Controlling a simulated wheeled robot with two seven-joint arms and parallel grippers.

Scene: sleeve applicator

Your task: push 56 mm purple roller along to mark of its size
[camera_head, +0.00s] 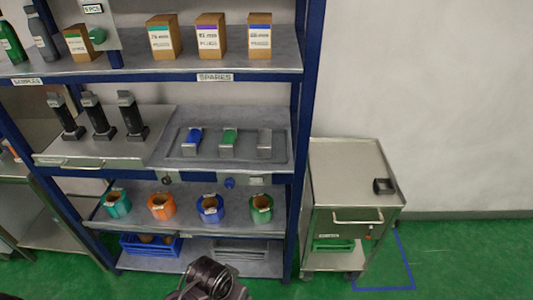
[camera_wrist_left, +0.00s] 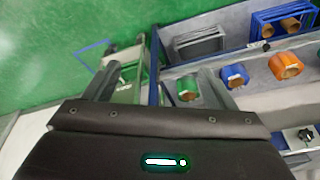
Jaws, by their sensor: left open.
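I cannot make out a purple roller or a size mark in either view. Several thick rolls stand in a row on the lower shelf: a teal one (camera_head: 117,204), an orange one (camera_head: 161,206), a blue one (camera_head: 210,208) and a green one (camera_head: 261,208). In the left wrist view, the green (camera_wrist_left: 188,88), blue (camera_wrist_left: 234,76) and orange (camera_wrist_left: 286,65) rolls lie beyond the fingers. A dark arm part of mine shows at the bottom of the head view. My right gripper is not in view.
Three black upright tools (camera_head: 97,117) stand on the middle shelf, left of a tray (camera_head: 180,153) with blue, green and grey blocks. Labelled boxes (camera_head: 210,36) stand above. A metal cart (camera_head: 345,165) bears a small black object (camera_head: 383,187).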

